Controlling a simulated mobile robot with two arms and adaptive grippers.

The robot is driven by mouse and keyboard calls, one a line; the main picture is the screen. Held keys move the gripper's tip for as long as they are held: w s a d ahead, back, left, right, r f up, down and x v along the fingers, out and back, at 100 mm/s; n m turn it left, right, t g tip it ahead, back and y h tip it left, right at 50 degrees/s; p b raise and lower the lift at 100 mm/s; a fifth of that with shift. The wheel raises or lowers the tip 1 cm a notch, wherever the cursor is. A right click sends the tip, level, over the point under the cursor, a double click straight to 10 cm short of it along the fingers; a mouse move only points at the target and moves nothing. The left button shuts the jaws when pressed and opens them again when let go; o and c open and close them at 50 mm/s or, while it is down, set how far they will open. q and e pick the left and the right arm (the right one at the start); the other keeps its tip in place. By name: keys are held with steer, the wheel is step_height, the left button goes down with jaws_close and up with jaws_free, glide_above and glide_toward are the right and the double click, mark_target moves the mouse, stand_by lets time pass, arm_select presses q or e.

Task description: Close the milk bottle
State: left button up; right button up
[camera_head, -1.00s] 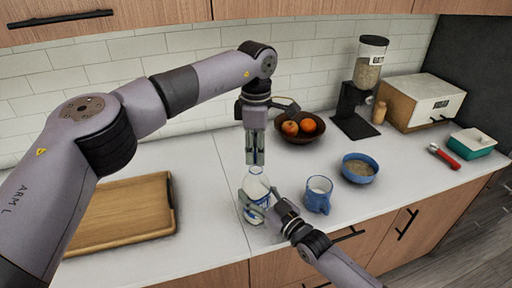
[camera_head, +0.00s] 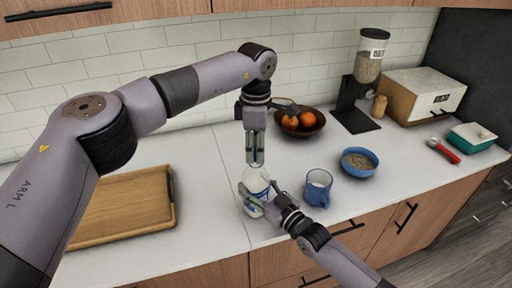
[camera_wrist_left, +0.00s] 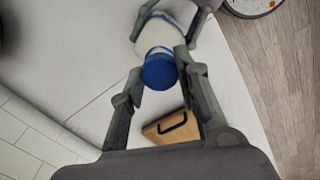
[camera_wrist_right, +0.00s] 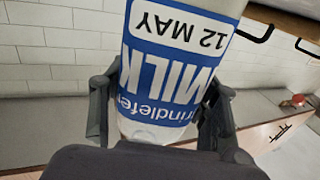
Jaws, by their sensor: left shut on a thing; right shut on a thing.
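The milk bottle (camera_head: 258,184) is white with a blue label and stands near the counter's front edge. My right gripper (camera_head: 249,200) is shut around its body from the front right. In the right wrist view the bottle's label (camera_wrist_right: 172,75) fills the space between the fingers. My left gripper (camera_head: 256,162) points down directly above the bottle's mouth. In the left wrist view the blue cap (camera_wrist_left: 160,72) sits between its fingertips, with the bottle (camera_wrist_left: 165,28) just behind it. The cap lines up with the neck, but I cannot tell whether it is seated.
A blue mug (camera_head: 318,188) stands close to the right of my right gripper. Beyond are a blue bowl (camera_head: 359,163), a fruit bowl (camera_head: 311,126) and a grain dispenser (camera_head: 366,66). A wooden tray (camera_head: 120,205) lies at left. The counter between tray and bottle is clear.

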arm_select(q)
steer(key=shift+f, duration=0.55)
steer(key=m, duration=0.4)
steer(key=shift+m, duration=0.4)
steer(key=m, duration=0.5)
steer(key=shift+m, duration=0.3)
steer(key=m, duration=1.2)
steer(key=o, duration=0.7)
